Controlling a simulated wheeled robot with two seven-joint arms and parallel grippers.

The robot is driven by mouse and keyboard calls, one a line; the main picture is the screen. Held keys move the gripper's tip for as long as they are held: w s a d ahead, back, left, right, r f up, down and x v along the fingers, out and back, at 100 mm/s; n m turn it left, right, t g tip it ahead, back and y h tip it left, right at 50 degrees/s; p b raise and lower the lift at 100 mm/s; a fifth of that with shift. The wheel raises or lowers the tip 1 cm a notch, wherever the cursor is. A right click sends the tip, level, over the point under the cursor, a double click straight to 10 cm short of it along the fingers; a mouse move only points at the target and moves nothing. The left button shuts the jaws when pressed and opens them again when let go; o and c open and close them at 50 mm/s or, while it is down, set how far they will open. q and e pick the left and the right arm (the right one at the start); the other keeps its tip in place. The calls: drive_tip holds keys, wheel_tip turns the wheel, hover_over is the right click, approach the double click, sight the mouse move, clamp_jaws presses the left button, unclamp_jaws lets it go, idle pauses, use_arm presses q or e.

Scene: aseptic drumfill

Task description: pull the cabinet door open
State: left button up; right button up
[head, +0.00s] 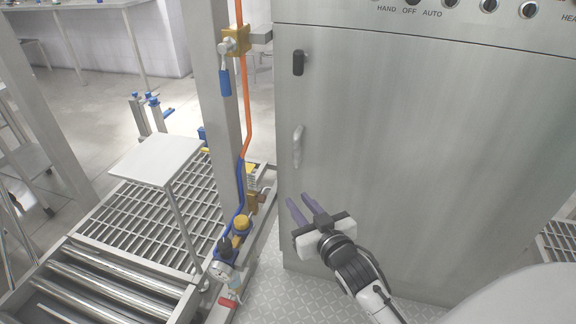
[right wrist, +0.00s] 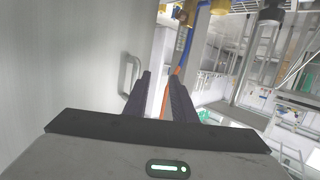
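The cabinet door (head: 400,150) is a large brushed-metal panel and looks shut. Its pale bar handle (head: 298,146) stands upright near the left edge, below a small black latch (head: 299,62). My right gripper (head: 298,202) is in front of the lower left part of the door, below the handle and apart from it. Its two dark purple fingers are spread with nothing between them. In the right wrist view the handle (right wrist: 130,75) is just left of the fingertips, on the grey door surface (right wrist: 70,70). My left gripper is not in view.
A steel post (head: 212,90) with an orange hose (head: 246,100), a yellow valve and a gauge (head: 222,271) stands close left of the door. A roller conveyor (head: 110,285) and grating lie farther left. Patterned floor (head: 290,295) is clear below the gripper.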

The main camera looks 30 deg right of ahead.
drive_tip(key=m+t+h+b, duration=0.2)
approach(297, 150)
drive_tip(key=w, duration=0.1)
drive_tip(key=b+x, duration=0.1)
drive_tip(key=x, duration=0.9)
drive_tip(key=shift+d, duration=0.2)
drive_tip(key=shift+c, duration=0.4)
clamp_jaws()
